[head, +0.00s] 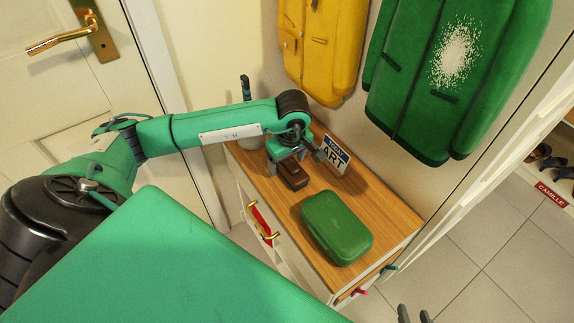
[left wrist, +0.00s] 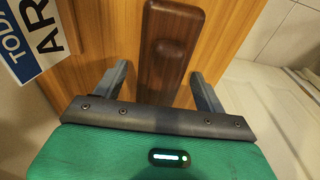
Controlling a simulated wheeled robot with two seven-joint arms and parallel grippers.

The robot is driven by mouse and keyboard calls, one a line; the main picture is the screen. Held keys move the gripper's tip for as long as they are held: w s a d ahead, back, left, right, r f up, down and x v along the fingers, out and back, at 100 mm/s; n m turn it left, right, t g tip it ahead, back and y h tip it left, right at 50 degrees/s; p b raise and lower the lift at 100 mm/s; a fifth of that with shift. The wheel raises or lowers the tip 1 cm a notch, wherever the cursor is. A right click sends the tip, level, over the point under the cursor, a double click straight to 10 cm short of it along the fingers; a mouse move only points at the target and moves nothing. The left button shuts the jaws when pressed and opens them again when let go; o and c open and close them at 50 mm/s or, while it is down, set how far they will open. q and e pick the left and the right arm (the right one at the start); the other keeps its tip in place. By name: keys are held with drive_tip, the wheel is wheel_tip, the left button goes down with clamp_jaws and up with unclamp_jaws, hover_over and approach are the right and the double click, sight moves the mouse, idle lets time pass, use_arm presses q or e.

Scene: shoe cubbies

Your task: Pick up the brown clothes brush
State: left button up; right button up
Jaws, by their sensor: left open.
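The brown clothes brush (head: 293,178) lies on the wooden top of the cabinet. In the left wrist view the brush (left wrist: 168,48) shows a dark back with a raised rounded grip. My left gripper (head: 291,162) is open just above the brush. In the left wrist view its two fingers (left wrist: 160,88) stand on either side of the brush's near end, with a gap on each side. Two fingertips of my right gripper (head: 414,315) show apart at the bottom edge of the head view, away from the cabinet.
A green case (head: 337,227) lies on the cabinet top (head: 394,216), nearer than the brush. A sign (head: 336,155) stands close beside the brush. Behind my left arm is a pale pot (head: 248,139). A yellow coat (head: 320,45) and a green coat (head: 445,80) hang above.

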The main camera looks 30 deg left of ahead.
use_arm(q)
drive_tip(key=c, duration=1.1)
drive_tip(key=shift+c, duration=0.2)
